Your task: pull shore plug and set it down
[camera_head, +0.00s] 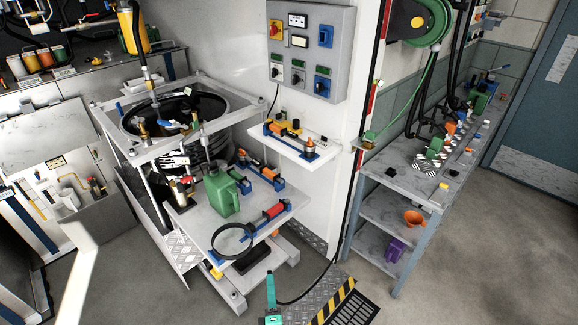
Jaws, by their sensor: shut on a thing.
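A teal fitting (270,290) is at the bottom middle, with a teal block with a darker face (272,319) just below it, cut by the picture's edge. A black cable (318,281) runs down from the white wall panel's edge, curves over the floor and ends at this teal fitting. It looks like the shore plug's lead. I cannot tell which teal part is plug and which is socket, or whether they are joined. I do not make out my gripper or its fingers in this view.
A low bench (258,231) with a green jug (221,192) and a black ring (233,241) stands behind the fitting. A striped edge (333,301) and dark floor grate (354,309) lie to its right. A shelved workbench (395,180) is farther right. Grey floor (470,260) at lower right is clear.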

